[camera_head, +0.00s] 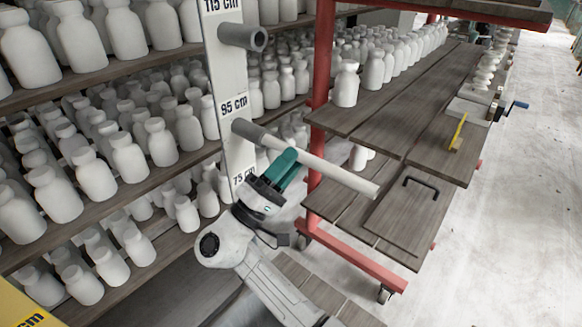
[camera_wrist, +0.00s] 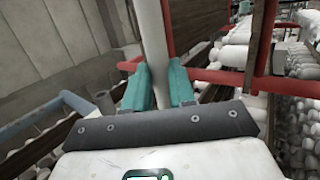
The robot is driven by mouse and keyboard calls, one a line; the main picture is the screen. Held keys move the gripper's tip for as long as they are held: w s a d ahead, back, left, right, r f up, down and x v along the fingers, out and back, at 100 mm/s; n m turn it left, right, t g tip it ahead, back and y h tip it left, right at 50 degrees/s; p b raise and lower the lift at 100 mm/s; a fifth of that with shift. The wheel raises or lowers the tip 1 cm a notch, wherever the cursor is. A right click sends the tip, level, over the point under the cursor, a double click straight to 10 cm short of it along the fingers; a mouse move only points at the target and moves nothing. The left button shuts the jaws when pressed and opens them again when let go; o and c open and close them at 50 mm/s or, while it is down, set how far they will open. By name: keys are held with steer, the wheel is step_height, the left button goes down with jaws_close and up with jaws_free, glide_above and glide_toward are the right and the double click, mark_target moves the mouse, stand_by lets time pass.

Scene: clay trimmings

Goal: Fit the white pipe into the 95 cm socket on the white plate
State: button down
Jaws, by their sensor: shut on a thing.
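The white plate (camera_head: 226,80) stands upright with the labels 115 cm, 95 cm and 75 cm. The grey 95 cm socket (camera_head: 247,130) sticks out toward the lower right beside its label. The white pipe (camera_head: 342,177) slopes down to the right, nearly in line with this socket. Its upper left end appears to meet the socket's mouth; I cannot tell whether it is inside. My gripper (camera_head: 282,168) is shut around the pipe near that end. In the wrist view the pipe (camera_wrist: 153,45) runs between the teal fingers of my gripper (camera_wrist: 158,82).
The grey 115 cm socket (camera_head: 243,37) above is empty. Shelves of white bottles (camera_head: 130,160) stand behind and left of the plate. A red-framed cart (camera_head: 345,257) with wooden boards (camera_head: 400,205) stands close on the right, under the pipe's free end. Open floor (camera_head: 510,200) lies further right.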

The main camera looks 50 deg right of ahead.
steer(key=c, duration=0.9)
jaws_free()
steer(key=shift+o, duration=0.2)
steer(key=shift+a+f, duration=0.1)
steer(key=b+v, duration=0.2)
steer(key=v, duration=0.8)
steer(key=shift+a+f, duration=0.2)
steer(key=shift+a, duration=0.05)
